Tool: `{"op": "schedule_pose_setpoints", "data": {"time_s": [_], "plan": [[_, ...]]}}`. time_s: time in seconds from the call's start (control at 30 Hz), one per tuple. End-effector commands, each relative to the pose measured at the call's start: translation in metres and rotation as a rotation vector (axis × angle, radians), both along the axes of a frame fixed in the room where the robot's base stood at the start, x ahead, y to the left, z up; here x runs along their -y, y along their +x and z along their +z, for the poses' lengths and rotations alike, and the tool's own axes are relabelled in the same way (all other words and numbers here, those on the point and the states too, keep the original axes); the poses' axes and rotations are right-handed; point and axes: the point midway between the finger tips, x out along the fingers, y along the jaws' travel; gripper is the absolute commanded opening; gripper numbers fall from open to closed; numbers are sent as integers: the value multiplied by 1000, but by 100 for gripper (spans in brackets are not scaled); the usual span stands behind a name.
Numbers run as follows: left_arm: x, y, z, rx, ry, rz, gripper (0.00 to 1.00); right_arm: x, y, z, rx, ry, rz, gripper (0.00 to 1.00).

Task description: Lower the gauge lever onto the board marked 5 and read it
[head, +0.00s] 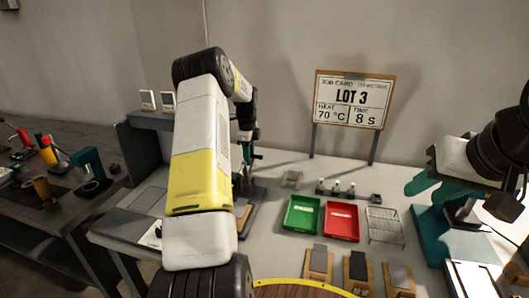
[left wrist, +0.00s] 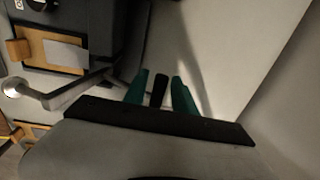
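My left gripper (head: 247,158) is beyond my white and yellow arm in the head view, mostly hidden. In the left wrist view its two teal fingers (left wrist: 160,92) stand apart, one on each side of a black bar (left wrist: 158,88), with narrow gaps showing. A dark block-like device (left wrist: 108,40) is beside them, with a metal arm (left wrist: 60,97) ending in a round knob. A wooden board with a grey strip (left wrist: 28,45) lies by the device. I cannot read a 5 on it. My right gripper (head: 422,172) has teal fingers apart, holding nothing visible.
A green tray (head: 301,215), a red tray (head: 341,221) and a wire rack (head: 385,226) lie mid-table. A lot card (head: 353,100) stands behind. A teal-based device (head: 432,240) is at right. A side bench (head: 50,200) is at left.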

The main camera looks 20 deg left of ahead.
Motion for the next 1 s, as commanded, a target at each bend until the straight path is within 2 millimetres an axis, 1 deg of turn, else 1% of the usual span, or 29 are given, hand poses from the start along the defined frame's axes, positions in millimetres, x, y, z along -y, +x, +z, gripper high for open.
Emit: {"op": "schedule_pose_setpoints", "data": {"time_s": [0.03,0.13,1.0], "plan": [[0,0,0,0,0,0,20,0,0,0,0,0,0,36],[0,0,0,0,0,0,1,0,0,0,0,0,0,36],[0,1,1,2,0,0,0,0,0,0,0,0,0,36]]}}
